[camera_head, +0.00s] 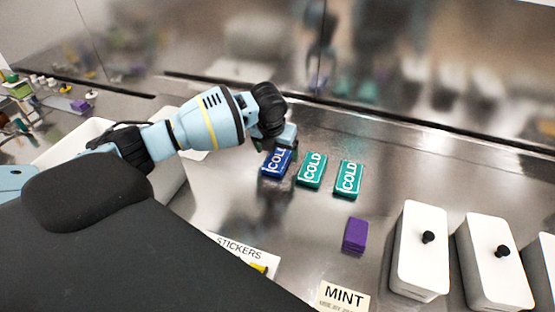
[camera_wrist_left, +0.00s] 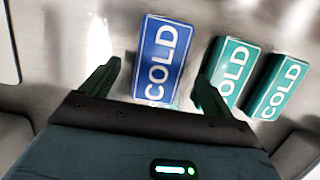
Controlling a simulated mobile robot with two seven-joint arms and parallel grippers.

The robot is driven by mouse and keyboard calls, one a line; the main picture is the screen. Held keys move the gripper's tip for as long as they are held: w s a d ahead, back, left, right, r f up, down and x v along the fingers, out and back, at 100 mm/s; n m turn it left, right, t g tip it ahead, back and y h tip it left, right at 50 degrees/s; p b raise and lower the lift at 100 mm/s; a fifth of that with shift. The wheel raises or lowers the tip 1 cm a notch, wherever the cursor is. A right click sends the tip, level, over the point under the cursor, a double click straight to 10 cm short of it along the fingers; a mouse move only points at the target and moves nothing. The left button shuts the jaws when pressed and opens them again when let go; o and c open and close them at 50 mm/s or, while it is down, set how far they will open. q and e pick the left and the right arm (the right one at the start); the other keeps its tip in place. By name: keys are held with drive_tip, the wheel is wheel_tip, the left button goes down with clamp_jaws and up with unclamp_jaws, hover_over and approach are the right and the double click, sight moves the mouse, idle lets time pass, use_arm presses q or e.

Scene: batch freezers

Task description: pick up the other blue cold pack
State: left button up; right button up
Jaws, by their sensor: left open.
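A blue cold pack (camera_head: 276,163) marked COLD lies on the steel counter in the head view, at the left end of a row with a green pack (camera_head: 312,169) and another green pack (camera_head: 348,178). My left gripper (camera_head: 279,142) is over the blue pack's far end. In the left wrist view the blue cold pack (camera_wrist_left: 163,60) lies between and beyond the two open fingers (camera_wrist_left: 157,88). The gripper is empty. The right finger is close to the nearer green pack (camera_wrist_left: 232,72); I cannot tell if they touch. My right gripper is not in view.
A purple block (camera_head: 355,236) lies in front of the packs. White lidded boxes (camera_head: 420,250) stand at the right. A white bin (camera_head: 75,145) is behind my left arm. STICKERS and MINT (camera_head: 343,297) labels lie near the front.

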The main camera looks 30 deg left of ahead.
use_arm(q)
drive_tip(key=shift+x, duration=1.3)
drive_tip(key=shift+c, duration=0.5)
drive_tip(key=shift+r, duration=0.1)
drive_tip(key=c, duration=1.1)
